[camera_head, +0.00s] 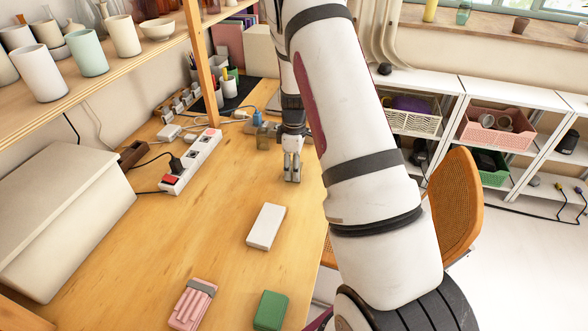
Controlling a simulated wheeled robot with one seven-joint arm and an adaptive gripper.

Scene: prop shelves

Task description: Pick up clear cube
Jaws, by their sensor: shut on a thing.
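My gripper (292,177) points down over the wooden table, near its right edge, with its fingers close together. It is shut on a small pale thing that is hard to make out at this size; it appears to be the clear cube. A small see-through, brownish block (263,139) stands on the table to the left of and behind my gripper, apart from it. My arm hides part of the table's right side.
A white box (265,226) lies in front of my gripper. A pink case (193,304) and a green box (271,310) lie nearer. A power strip (192,162) with cables lies left. A chair (457,205) stands right of the table.

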